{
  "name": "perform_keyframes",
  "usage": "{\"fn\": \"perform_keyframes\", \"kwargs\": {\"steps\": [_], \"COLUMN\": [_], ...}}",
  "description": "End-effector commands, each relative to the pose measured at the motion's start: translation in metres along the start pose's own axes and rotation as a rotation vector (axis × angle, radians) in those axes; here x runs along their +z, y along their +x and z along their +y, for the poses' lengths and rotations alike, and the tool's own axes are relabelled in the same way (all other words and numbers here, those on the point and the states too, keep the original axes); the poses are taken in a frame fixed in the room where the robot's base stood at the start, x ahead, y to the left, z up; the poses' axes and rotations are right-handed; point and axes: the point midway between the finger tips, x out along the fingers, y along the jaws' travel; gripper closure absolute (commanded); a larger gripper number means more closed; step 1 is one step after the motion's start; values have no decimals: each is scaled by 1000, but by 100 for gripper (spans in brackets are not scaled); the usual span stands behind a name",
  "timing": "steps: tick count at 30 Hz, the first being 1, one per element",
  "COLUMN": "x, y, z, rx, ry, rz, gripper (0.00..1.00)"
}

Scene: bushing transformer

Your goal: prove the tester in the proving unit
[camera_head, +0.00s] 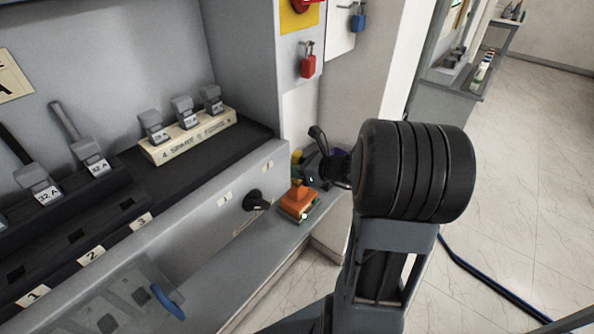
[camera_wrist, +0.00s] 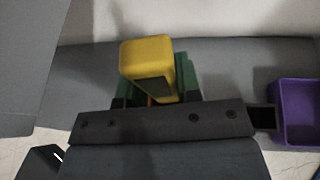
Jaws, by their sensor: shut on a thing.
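My gripper (camera_head: 313,170) is above the grey ledge at the cabinet's front, shut on a yellow block, which I take to be the tester (camera_head: 296,156). In the wrist view the yellow tester (camera_wrist: 148,62) stands out past the dark gripper body, with green parts on both sides. An orange block on a green base, which looks like the proving unit (camera_head: 298,200), sits on the ledge just below my gripper. A bright green spot shows on its front. I cannot tell whether tester and unit touch.
A purple bin (camera_wrist: 298,112) lies to the right in the wrist view. A black rotary handle (camera_head: 256,201) sticks out of the cabinet front left of the unit. A red padlock (camera_head: 308,66) and a blue padlock (camera_head: 358,20) hang above. Fuse carriers (camera_head: 184,110) stand inside the cabinet.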

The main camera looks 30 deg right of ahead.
Motion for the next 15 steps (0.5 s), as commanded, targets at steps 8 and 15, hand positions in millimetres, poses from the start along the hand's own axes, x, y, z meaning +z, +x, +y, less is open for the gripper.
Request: {"fn": "perform_keyframes", "kwargs": {"steps": [8, 15], "x": [26, 44], "y": [-10, -18], "z": [0, 0], "rx": [-1, -1], "ry": [-2, -2], "rz": [-1, -1], "gripper": [95, 95]}}
